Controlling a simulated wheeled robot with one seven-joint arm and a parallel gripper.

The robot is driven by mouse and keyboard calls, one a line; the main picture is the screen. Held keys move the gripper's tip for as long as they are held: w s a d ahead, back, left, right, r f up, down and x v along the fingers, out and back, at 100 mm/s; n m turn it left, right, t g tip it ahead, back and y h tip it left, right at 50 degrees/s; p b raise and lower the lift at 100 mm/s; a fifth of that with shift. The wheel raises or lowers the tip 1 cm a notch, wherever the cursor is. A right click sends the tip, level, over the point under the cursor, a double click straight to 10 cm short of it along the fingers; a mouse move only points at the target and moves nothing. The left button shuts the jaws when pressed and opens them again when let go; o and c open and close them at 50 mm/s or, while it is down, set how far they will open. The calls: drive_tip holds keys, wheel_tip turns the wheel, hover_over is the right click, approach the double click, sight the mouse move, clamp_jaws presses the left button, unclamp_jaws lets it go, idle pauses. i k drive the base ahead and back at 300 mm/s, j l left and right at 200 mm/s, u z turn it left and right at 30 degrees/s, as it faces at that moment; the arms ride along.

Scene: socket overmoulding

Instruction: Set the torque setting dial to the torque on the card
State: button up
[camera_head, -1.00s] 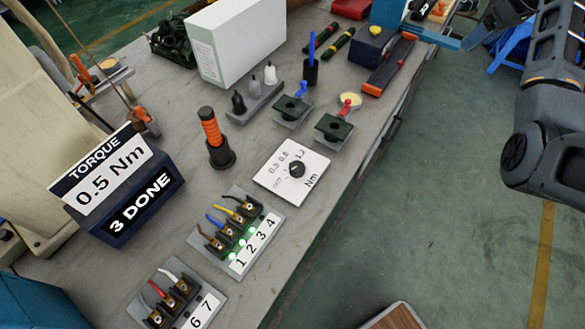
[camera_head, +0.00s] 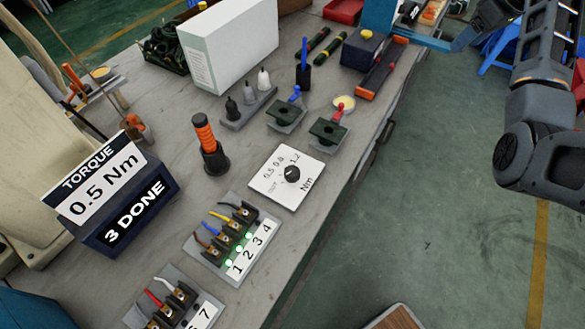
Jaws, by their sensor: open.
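The torque dial is a round black knob (camera_head: 292,174) on a white plate (camera_head: 268,184) in the middle of the bench. The plate is marked 0.5, a middle value that looks like 0.8, 1.2 and Nm, with a small mark at the left too blurred to read. Which mark the knob points at is too small to tell. The torque card (camera_head: 100,181) at the left reads "TORQUE 0.5 Nm". It stands on a dark blue box with a "3 DONE" label (camera_head: 135,210). My arm shows at the right edge, apart from the dial; my gripper is out of view.
An orange-and-black screwdriver (camera_head: 206,140) stands upright left of the dial plate. A terminal block (camera_head: 248,256) numbered 1 to 4, with green lights, lies in front. Two dark green pieces on stands (camera_head: 328,131) are behind. Open floor (camera_head: 430,220) lies right of the bench.

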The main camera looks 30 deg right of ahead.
sight(291, 174)
drive_tip(key=k+l+u, duration=0.25)
drive_tip(key=u, duration=0.15)
drive_tip(key=k+l+u, duration=0.4)
drive_tip(key=i+j, duration=0.1)
